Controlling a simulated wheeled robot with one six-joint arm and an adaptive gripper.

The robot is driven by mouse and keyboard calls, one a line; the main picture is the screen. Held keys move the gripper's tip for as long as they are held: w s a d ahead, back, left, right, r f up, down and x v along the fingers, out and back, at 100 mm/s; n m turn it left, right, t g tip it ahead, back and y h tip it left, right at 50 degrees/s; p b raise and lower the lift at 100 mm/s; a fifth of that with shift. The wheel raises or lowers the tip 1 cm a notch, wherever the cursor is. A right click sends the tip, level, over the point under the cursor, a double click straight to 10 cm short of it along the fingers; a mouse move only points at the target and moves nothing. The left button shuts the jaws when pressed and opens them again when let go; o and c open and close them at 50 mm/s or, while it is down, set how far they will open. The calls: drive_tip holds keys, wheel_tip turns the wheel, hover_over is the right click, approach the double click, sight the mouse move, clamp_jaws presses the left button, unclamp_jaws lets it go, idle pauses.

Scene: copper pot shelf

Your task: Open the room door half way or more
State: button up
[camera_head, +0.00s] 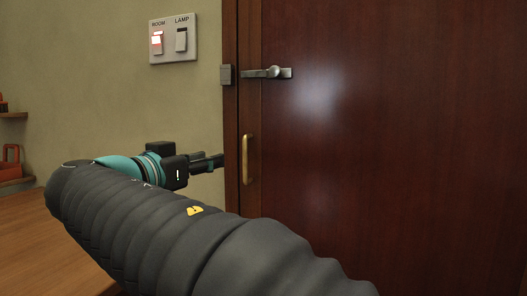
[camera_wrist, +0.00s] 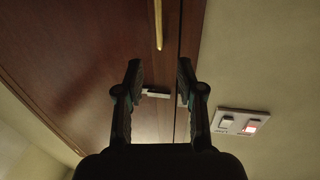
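The room door (camera_head: 400,150) is a dark red-brown wooden panel and looks closed against its frame (camera_head: 230,120). A vertical brass handle (camera_head: 250,159) is on the door near its left edge; it also shows in the wrist view (camera_wrist: 158,24). Above it a grey metal latch (camera_head: 268,72) lies level, pointing at a small grey keeper (camera_head: 226,74) on the frame. I cannot tell whether they engage. The latch also shows in the wrist view (camera_wrist: 155,93). My gripper (camera_head: 221,162) is left of the handle, near handle height. Its fingers (camera_wrist: 158,72) are spread and empty, apart from the handle.
A switch plate (camera_head: 173,39) marked ROOM and LAMP is on the wall, with the ROOM switch lit red. My arm covers the lower middle.

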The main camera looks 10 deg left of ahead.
drive_tip(key=p, duration=0.3)
hover_over(245, 181)
drive_tip(key=shift+w, duration=0.35)
clamp_jaws()
